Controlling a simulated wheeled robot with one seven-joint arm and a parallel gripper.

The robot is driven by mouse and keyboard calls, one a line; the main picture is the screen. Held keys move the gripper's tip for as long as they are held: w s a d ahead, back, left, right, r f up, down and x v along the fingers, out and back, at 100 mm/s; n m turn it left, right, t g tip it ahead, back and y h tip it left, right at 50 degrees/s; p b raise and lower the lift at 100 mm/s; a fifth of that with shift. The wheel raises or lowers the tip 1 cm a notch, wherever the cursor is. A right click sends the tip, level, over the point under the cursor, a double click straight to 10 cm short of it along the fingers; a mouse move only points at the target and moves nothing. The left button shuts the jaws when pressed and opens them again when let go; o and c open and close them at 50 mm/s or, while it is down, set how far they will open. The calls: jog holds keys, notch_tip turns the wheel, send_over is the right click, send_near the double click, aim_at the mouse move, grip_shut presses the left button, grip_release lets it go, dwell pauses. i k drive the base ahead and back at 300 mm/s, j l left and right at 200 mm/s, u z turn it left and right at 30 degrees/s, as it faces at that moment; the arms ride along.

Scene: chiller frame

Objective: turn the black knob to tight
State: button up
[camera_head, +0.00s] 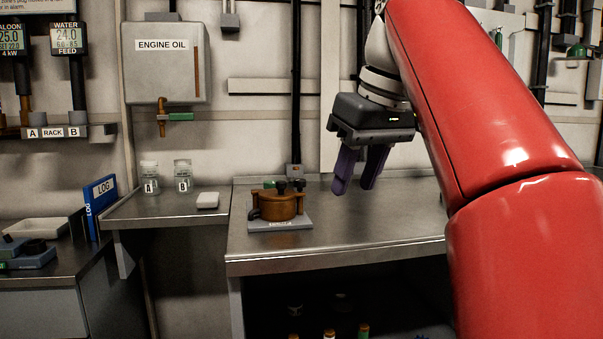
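A brown round vessel (277,204) with a black handle stands on a pale plate (281,225) on the metal bench. The plate's front label is too small to read. Any tight mark is too small to make out. My gripper (354,188) hangs above the bench to the right of the vessel. Its two purple fingers point down, apart and empty, touching nothing.
The bench (350,236) is clear right of the vessel. A tank marked ENGINE OIL (164,70) hangs on the wall. My red arm covers the right side.

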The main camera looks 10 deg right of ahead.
aim_at(300, 183)
jog(key=i, duration=1)
